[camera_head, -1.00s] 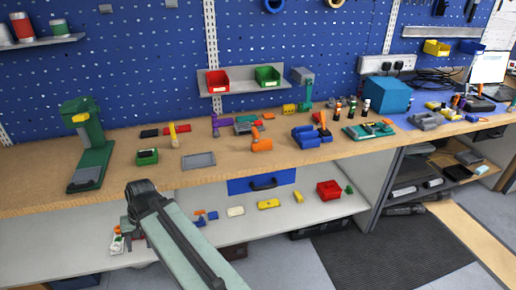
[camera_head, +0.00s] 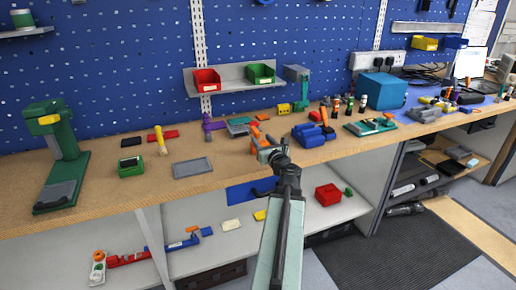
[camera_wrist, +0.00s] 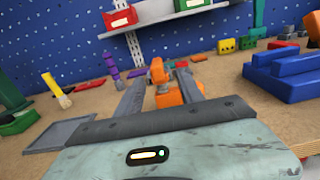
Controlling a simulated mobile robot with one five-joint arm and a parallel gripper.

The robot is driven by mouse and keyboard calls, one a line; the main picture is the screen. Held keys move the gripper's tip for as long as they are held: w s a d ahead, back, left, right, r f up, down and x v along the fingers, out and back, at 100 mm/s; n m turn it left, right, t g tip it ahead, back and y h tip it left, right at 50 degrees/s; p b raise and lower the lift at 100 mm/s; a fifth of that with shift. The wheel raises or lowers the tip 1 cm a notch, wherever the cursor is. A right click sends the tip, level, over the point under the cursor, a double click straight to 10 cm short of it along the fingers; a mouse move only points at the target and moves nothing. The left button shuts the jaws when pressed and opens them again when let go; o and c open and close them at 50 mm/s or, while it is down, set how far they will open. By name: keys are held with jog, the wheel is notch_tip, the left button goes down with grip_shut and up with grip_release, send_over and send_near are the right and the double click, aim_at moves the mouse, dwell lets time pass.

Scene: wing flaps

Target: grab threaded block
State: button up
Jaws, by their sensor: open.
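I cannot tell for certain which thing is the threaded block. An orange piece (camera_wrist: 172,88) with a rounded upright part stands on the wooden bench, straight ahead in the wrist view. In the head view it also shows (camera_head: 256,136), partly hidden by my gripper. My gripper (camera_wrist: 158,82) is open, its two grey fingers pointing forward with the orange piece between or just beyond them. I cannot tell whether they touch it. In the head view my gripper (camera_head: 268,150) is over the bench's front edge.
A blue stepped block (camera_wrist: 285,72) stands close on the right. A flat grey tray (camera_wrist: 60,136) and a yellow upright piece (camera_wrist: 56,90) are on the left. A purple piece (camera_wrist: 111,65) stands behind. A shelf (camera_head: 235,80) with red and green bins hangs above.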

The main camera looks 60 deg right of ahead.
aim_at(255, 132)
jog(key=shift+x, duration=1.15)
jog(key=x, duration=0.5)
jog(key=shift+w+a, duration=0.1)
jog(key=shift+w, duration=0.05)
jog(key=shift+a+r, duration=0.1)
grip_shut()
